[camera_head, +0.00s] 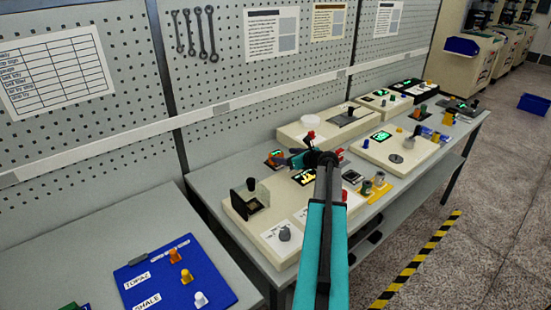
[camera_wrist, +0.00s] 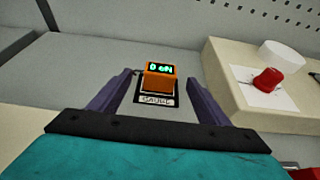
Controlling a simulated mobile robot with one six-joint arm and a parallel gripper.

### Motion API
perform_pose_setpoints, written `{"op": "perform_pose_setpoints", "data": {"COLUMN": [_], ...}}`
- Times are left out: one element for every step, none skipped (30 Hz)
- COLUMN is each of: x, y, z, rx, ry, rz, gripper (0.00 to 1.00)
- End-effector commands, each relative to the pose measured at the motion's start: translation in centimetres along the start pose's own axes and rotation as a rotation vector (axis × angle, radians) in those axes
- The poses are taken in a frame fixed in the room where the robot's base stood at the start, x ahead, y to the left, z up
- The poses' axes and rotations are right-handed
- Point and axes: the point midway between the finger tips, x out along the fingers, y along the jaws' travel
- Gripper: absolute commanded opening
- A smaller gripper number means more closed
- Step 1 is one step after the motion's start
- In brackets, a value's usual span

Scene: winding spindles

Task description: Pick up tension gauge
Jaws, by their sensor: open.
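The tension gauge (camera_wrist: 161,80) is a small orange block with a lit green display, and the display looks upside down in the wrist view. It sits on a dark pad (camera_wrist: 154,100) labelled GAUGE on the grey bench. In the head view the gauge (camera_head: 275,156) shows small, left of my gripper. My gripper (camera_wrist: 159,77) is open, with its two purple fingers apart on either side of the gauge in the wrist view. I cannot tell how far above the gauge the fingertips are. Nothing is held.
A cream box with a red knob (camera_wrist: 267,79) and a white round part (camera_wrist: 282,54) stands to the right. A cream station with a dark holder (camera_head: 250,197) is at the near left of the bench. The perforated wall panel (camera_head: 250,70) rises behind.

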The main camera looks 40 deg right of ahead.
Motion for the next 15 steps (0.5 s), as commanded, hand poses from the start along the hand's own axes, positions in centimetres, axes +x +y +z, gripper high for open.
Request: {"op": "perform_pose_setpoints", "data": {"x": [0.5, 0.7, 1.1, 1.4, 1.8, 2.2, 2.5, 2.9, 3.3, 3.5, 3.8, 4.0, 4.2, 4.3, 4.5], "y": [-0.1, -0.1, -0.2, -0.2, -0.2, -0.2, -0.2, -0.2, -0.2, -0.2, -0.2, -0.2, -0.2, -0.2, -0.1], "z": [0.2, 0.2, 0.3, 0.3, 0.3, 0.3, 0.2, 0.2, 0.2, 0.2, 0.2, 0.2, 0.1, 0.1, 0.1], "rx": [0.0, 0.0, 0.001, 0.001, 0.001, 0.002, 0.001, 0.001, 0.0, 0.0, 0.0, 0.0, 0.0, 0.0, 0.0], "ry": [0.001, 0.001, 0.0, 0.0, 0.0, 0.001, 0.001, 0.0, 0.0, 0.0, 0.0, 0.0, 0.0, 0.0, 0.0], "rz": [0.001, 0.001, 0.0, 0.0, 0.001, 0.002, 0.002, 0.002, 0.002, 0.001, 0.001, 0.0, 0.0, 0.0, 0.001], "gripper": [0.7, 0.7, 0.7, 0.7, 0.7, 0.7, 0.7, 0.7, 0.7, 0.7, 0.7, 0.7, 0.7, 0.7, 0.7]}}
